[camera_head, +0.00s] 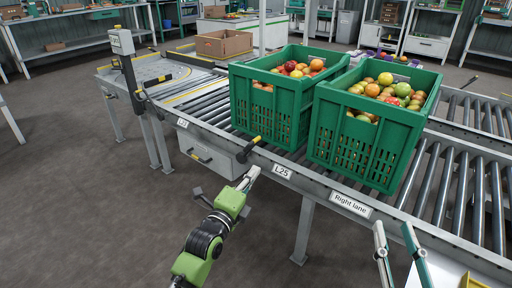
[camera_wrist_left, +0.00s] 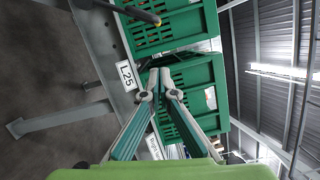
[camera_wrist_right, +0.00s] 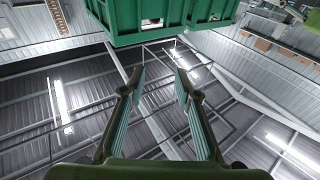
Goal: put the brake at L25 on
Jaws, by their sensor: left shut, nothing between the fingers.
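The L25 label (camera_head: 282,171) is on the front rail of the roller conveyor. A black brake lever with a yellow tip (camera_head: 250,148) stands on the rail just left of the label, in front of the left crate. In the left wrist view, the lever (camera_wrist_left: 145,15) is at the top, above the L25 label (camera_wrist_left: 127,76). My left gripper (camera_head: 251,174) is shut and empty, just below the lever and left of the label, apart from the lever. Its fingertips (camera_wrist_left: 160,72) meet in the left wrist view. My right gripper (camera_head: 395,224) is open and empty, in front of the right lane rail.
A sign reads "Right lane" (camera_head: 350,202). A grey box (camera_head: 208,152) hangs under the rail to the left. The floor (camera_head: 90,210) at left is clear.

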